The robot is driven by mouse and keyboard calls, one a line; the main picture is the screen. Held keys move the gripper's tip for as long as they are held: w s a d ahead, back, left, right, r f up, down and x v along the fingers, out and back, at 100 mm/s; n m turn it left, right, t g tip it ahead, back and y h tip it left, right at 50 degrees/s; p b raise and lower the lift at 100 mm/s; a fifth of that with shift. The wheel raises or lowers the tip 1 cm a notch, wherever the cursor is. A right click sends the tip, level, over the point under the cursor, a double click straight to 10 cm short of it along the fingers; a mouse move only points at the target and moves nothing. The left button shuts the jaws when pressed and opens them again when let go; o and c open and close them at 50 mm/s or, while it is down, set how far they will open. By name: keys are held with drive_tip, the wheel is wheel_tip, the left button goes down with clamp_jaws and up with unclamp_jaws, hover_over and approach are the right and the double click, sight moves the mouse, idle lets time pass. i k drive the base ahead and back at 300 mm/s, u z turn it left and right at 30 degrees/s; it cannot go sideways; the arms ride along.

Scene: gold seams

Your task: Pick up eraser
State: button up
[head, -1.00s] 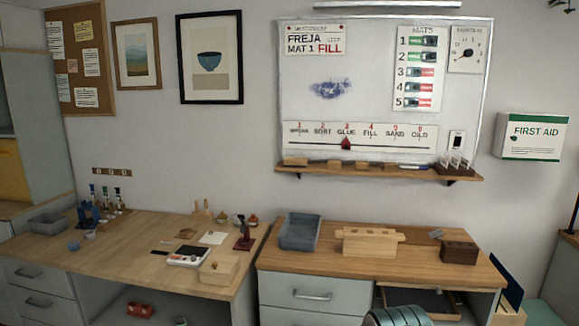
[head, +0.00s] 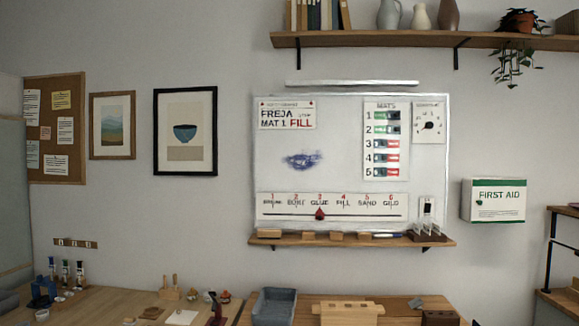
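A whiteboard (head: 345,205) hangs on the wall with a blue smudge (head: 302,160) on its surface. A wooden ledge (head: 350,243) runs beneath it. On the ledge lie several small tan blocks, the leftmost (head: 269,234) being the largest; one may be the eraser, but they are too small to tell apart surely. A blue and white marker (head: 388,235) lies to their right. A small white and black item (head: 428,206) is on the board's lower right. My gripper is not in view.
A brown rack with white uprights (head: 430,234) stands at the ledge's right end. Below are two worktops, with a grey-blue bin (head: 273,306) and a wooden block piece (head: 348,312). A high shelf (head: 420,40) holds books, vases and a plant.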

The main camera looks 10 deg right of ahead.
sight(273, 233)
drive_tip(key=u, duration=0.15)
drive_tip(key=i, duration=2.15)
drive_tip(key=z, duration=0.3)
